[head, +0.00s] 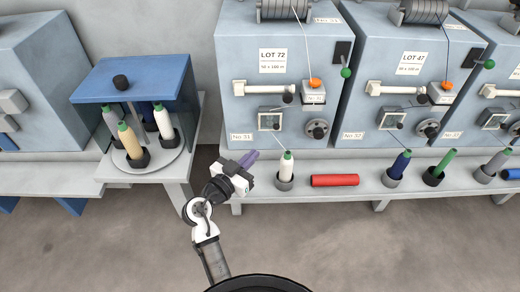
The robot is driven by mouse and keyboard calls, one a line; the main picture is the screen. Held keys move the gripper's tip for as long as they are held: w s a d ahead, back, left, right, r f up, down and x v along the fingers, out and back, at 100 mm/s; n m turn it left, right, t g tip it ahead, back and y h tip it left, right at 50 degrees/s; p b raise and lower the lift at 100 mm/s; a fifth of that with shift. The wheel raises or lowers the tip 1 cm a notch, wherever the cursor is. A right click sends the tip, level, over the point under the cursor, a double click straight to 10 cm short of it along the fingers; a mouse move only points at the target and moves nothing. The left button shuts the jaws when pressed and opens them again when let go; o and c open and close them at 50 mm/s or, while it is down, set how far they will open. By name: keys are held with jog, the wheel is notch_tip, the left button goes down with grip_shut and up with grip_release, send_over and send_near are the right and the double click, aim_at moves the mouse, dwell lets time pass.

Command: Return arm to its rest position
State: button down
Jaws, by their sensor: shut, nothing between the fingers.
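My gripper (248,158) is at the end of my arm, which reaches forward and up from the bottom middle of the head view.
A red bobbin (335,180) lies on the shelf; blue (400,164) and green (443,163) ones stand further right. Left, a blue-roofed stand (135,78) holds several bobbins on a round plate. Grey machines (240,60) rise behind. The floor (330,245) in front is clear.

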jog(key=shift+v, duration=1.55)
